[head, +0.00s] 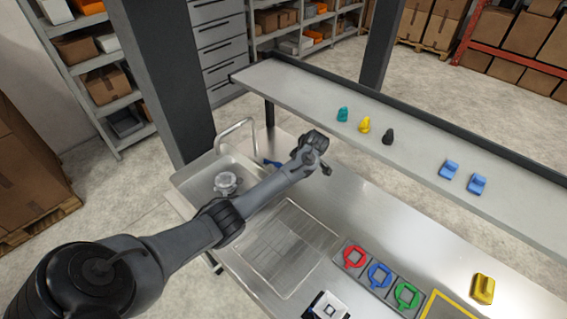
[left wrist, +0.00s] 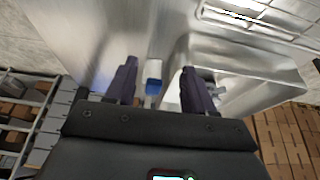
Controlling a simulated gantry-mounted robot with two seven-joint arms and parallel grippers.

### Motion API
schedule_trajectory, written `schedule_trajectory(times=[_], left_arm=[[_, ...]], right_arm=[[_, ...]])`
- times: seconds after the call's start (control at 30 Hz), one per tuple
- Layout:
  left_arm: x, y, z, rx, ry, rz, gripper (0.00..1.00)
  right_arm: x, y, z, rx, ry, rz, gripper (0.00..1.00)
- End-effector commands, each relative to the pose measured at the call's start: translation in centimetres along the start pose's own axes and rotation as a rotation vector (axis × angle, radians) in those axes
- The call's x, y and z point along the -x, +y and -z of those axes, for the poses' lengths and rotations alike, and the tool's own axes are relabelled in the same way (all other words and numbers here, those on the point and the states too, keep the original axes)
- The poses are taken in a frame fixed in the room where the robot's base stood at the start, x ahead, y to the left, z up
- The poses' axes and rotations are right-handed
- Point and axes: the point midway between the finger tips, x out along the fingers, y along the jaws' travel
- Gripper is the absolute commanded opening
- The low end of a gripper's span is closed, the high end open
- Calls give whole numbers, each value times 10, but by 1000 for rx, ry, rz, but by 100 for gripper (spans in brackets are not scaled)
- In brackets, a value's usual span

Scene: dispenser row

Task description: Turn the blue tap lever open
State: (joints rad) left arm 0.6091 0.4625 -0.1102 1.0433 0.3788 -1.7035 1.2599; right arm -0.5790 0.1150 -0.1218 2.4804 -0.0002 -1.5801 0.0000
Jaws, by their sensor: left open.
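The blue tap lever (head: 272,163) shows as a small blue piece behind my left forearm, beside the sink, at the foot of the arched metal tap (head: 238,128). My arm partly hides it. In the left wrist view, the blue lever (left wrist: 153,86) with a pale end appears between the two dark fingers, apart from both. My left gripper (head: 324,168) is above the counter, to the right of the lever in the head view. Its fingers (left wrist: 159,70) are open with nothing held. How far the lever is from the fingertips is unclear. My right gripper is not in view.
The sink basin (head: 185,181) holds a clear round object (head: 227,183). A grey shelf (head: 410,150) with several small coloured items runs behind the counter. A dark post stands behind the sink.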

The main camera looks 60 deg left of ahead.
Motion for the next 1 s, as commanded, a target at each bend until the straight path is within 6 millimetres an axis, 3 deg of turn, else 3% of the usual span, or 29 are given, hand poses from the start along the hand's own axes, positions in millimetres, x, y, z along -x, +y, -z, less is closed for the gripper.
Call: schedule_trajectory(times=[0.2,0.43,0.9,1.0], left_arm=[[-14,0,36,2,0,1,53],[-25,0,61,-1,0,1,53],[-36,0,58,-2,0,0,53],[-36,0,58,-2,0,0,39]], right_arm=[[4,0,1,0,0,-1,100],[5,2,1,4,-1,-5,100],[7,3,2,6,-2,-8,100],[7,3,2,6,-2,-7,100]])
